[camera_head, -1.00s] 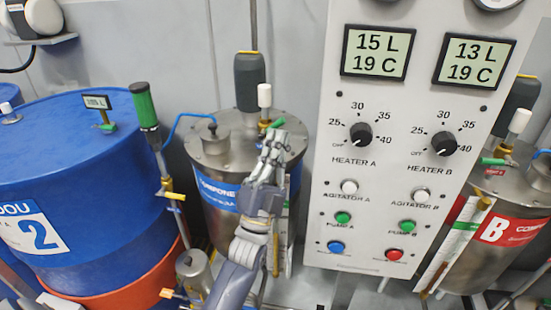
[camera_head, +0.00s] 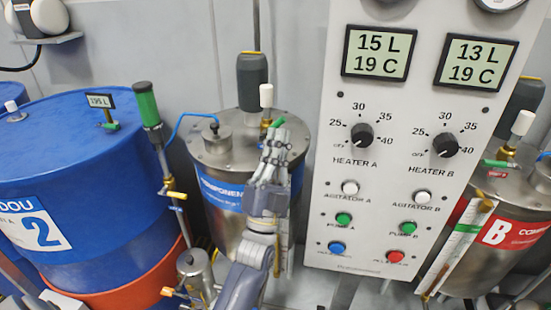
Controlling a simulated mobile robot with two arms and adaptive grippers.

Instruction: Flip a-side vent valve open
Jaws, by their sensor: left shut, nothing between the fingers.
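The A-side tank (camera_head: 225,158) is a steel cylinder with a blue label, left of the control panel. On its lid stands a white-capped vent fitting (camera_head: 266,96) with a small green valve handle (camera_head: 277,122) slanting to the right. My left gripper (camera_head: 275,137) is shut and empty, pointing up in front of the lid's right side. Its fingertips appear just below the green handle; I cannot tell whether they touch it. The gripper hides part of the fitting's base and the tank's front. My right gripper is not in view.
The control panel (camera_head: 385,185) with knobs and buttons stands close to the right of my left arm. A blue drum (camera_head: 90,190) and a green-handled pump (camera_head: 147,105) are at the left. The B-side tank (camera_head: 510,255) is at the far right.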

